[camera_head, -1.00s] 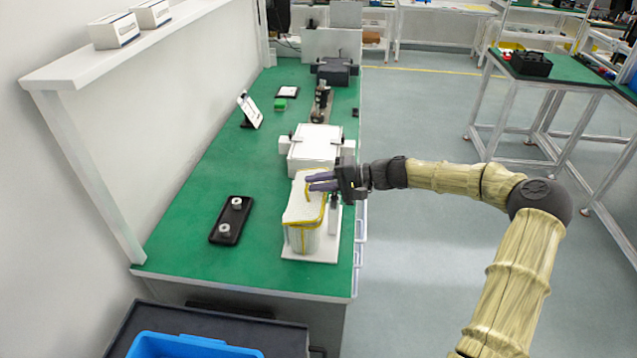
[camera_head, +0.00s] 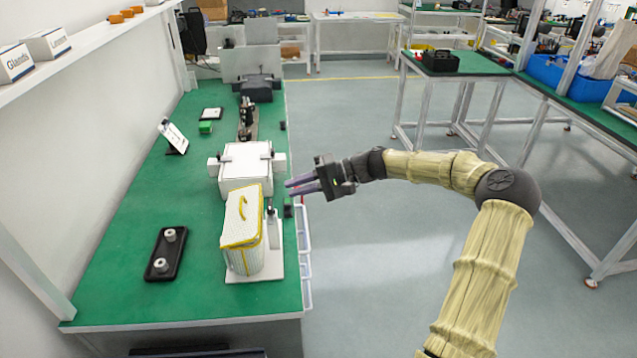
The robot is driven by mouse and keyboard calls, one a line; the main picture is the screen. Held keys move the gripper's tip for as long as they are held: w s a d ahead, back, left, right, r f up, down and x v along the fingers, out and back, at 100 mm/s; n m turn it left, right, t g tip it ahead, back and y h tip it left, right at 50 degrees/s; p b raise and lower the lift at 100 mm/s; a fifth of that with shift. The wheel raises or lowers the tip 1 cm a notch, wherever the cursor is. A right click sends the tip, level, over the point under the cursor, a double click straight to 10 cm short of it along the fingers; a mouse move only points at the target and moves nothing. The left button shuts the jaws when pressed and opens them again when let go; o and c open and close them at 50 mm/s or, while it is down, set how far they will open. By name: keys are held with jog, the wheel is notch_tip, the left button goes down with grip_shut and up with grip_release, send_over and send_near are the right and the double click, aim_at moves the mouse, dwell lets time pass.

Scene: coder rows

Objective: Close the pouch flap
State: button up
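The pouch (camera_head: 243,260) is white with yellow edging and stands upright on a white base plate (camera_head: 276,268) near the bench's right edge. Its white flap (camera_head: 243,214), edged in yellow, lies over the top; I cannot tell whether its front edge is fully down. My gripper (camera_head: 290,187) is to the right of and beyond the pouch, apart from it. Its two dark purple fingers point left with a gap between them, and nothing shows in the gap.
A white box-like fixture (camera_head: 246,168) stands just behind the pouch. A black tray (camera_head: 160,268) with two small round parts lies to its left on the green bench (camera_head: 110,290). A tilted display (camera_head: 173,136) stands farther back. Open floor lies right of the bench.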

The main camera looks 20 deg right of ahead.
jog(key=v, duration=0.5)
jog(key=shift+d, duration=0.1)
jog(key=shift+r, duration=0.15)
grip_shut()
jog(key=w+a+r+n+h+p, duration=0.1)
jog(key=a+r+n+h+p, duration=0.1)
jog(key=a+r+n+p, duration=0.2)
jog(key=w+a+r+n+h+p, duration=0.1)
jog(key=a+r+n+h+p, duration=0.2)
jog(key=a+n+p, duration=0.5)
jog(key=r+n+p, duration=0.1)
jog(key=n+p, duration=0.3)
jog(key=n, duration=0.2)
jog(key=shift+g+p, duration=0.3)
jog(key=shift+g, duration=0.1)
jog(key=shift+w+a, duration=0.1)
jog(key=shift+w, duration=0.05)
